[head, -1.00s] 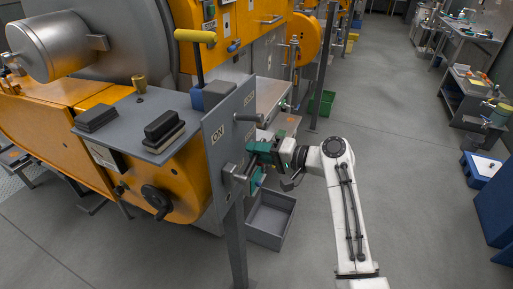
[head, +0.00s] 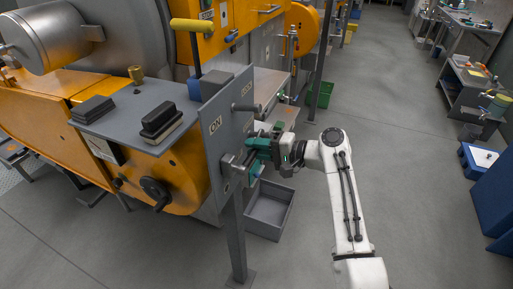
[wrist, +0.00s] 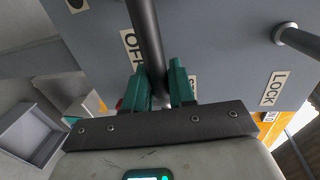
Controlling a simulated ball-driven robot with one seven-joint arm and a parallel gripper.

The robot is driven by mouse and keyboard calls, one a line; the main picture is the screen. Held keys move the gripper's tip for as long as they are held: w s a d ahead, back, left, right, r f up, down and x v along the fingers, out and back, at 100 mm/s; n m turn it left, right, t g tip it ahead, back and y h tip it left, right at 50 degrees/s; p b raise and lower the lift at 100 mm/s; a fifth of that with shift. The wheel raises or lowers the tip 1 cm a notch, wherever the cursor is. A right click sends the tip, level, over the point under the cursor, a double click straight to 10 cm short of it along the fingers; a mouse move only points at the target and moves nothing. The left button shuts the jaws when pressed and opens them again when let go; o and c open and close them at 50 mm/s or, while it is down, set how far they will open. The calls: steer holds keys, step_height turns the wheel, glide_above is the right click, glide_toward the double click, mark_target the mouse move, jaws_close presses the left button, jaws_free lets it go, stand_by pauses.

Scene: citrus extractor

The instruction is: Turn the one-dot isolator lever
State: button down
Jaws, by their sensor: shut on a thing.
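A dark round lever bar (wrist: 146,35) runs from the top of the wrist view down between the two teal fingers of my gripper (wrist: 160,88). The fingers are shut on it, one on each side. The lever is in front of a grey upright panel (wrist: 205,40) with OFF and LOCK labels. In the head view my gripper (head: 247,163) is at the lower right part of this panel (head: 228,125), below an ON label. The lever is mostly hidden there by the fingers.
A second grey peg (head: 247,107) sticks out of the panel above my gripper; it also shows at the right in the wrist view (wrist: 297,40). A grey open bin (head: 270,210) stands on the floor below.

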steer(key=c, duration=1.1)
jaws_free()
steer(key=shift+d, duration=0.15)
steer(key=b+v, duration=0.1)
steer(key=v, duration=0.9)
steer(key=shift+d+b, duration=0.3)
steer(key=s+d+f+n+g+h, duration=0.1)
steer(key=s+d+f+h, duration=0.35)
steer(key=s+f, duration=0.6)
steer(key=s+d+f+n+g+h, duration=0.1)
steer(key=s+d+f+h, duration=0.3)
steer(key=s+f, duration=0.6)
steer(key=s+d+f+n+g+h, duration=0.1)
steer(key=s+d+h, duration=0.2)
steer(key=s+d, duration=0.3)
steer(key=s+d+f+g+h, duration=0.1)
steer(key=s+d+h, duration=0.2)
steer(key=s, duration=1.4)
steer(key=d, duration=0.2)
steer(key=shift+d+f+n, duration=0.15)
steer(key=shift+d+n, duration=0.25)
